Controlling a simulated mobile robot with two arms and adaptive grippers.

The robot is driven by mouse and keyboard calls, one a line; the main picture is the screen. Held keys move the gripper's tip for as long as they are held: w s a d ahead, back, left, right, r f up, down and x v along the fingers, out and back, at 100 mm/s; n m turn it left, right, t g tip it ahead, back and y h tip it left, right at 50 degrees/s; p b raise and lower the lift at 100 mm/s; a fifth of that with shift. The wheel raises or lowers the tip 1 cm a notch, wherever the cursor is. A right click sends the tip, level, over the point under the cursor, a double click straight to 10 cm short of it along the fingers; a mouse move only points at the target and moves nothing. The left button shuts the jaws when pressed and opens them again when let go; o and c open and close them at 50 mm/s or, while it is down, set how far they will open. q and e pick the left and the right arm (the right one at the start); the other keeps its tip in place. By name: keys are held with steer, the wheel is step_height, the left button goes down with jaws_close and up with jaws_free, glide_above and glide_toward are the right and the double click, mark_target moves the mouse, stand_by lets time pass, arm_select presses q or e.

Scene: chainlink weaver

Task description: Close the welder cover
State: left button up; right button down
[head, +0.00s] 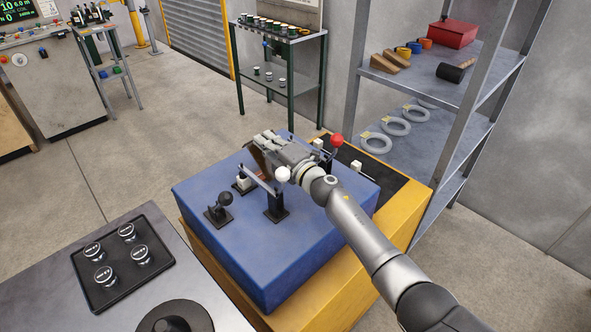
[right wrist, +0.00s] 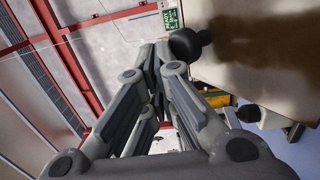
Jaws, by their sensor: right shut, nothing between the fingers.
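The welder is the blue box-shaped machine (head: 225,245) on a yellow base (head: 395,235). On its top stand levers with a black knob (head: 225,199), a white knob (head: 283,174) and a red knob (head: 337,140). My right gripper (head: 266,140) is over the back part of the top, shut and empty; its fingers meet in the right wrist view (right wrist: 155,68). A brownish panel (head: 257,160), perhaps the cover, shows partly behind the gripper. A large tan panel (right wrist: 255,45) with a black knob (right wrist: 187,44) is close beside the fingers in the right wrist view; contact cannot be told.
A tray (head: 163,272) with several round parts lies on the grey table at front left. A metal shelf rack (head: 475,85) with a red box (head: 446,33) and rings stands close at the right. A green-framed stand (head: 283,85) is behind.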

steer(key=shift+w+a+f, duration=0.25)
steer(key=shift+w+a, duration=0.2)
steer(key=shift+a, duration=0.05)
steer(key=shift+w+a+f+g+h+p, duration=0.35)
steer(key=shift+w+g+h+p, duration=0.15)
steer(key=shift+g+p, duration=0.1)
steer(key=shift+w+a+f+p, duration=0.2)
steer(key=shift+a+f+p, duration=0.05)
steer(key=shift+a+p, duration=0.1)
steer(key=shift+w+a+f+p, duration=0.2)
steer(key=shift+w+p, duration=0.05)
steer(key=shift+p, duration=0.2)
steer(key=shift+w+a+f+g+h+p, duration=0.3)
steer(key=shift+f+g+h+p, duration=0.25)
steer(key=shift+p, duration=0.3)
arm_select(q)
step_height(320, 180, up, 7)
steer(key=w+a+p, duration=0.1)
steer(key=p, duration=0.1)
steer(key=shift+w+a+f, duration=0.15)
steer(key=shift+a+f, duration=0.05)
steer(key=shift+a, duration=0.2)
arm_select(e)
steer(key=shift+w+a+f+g+h, duration=0.3)
steer(key=shift+f+g+h, duration=0.15)
steer(key=shift+f+g, duration=0.15)
steer(key=shift+f, duration=0.1)
arm_select(q)
steer(key=shift+a, duration=0.1)
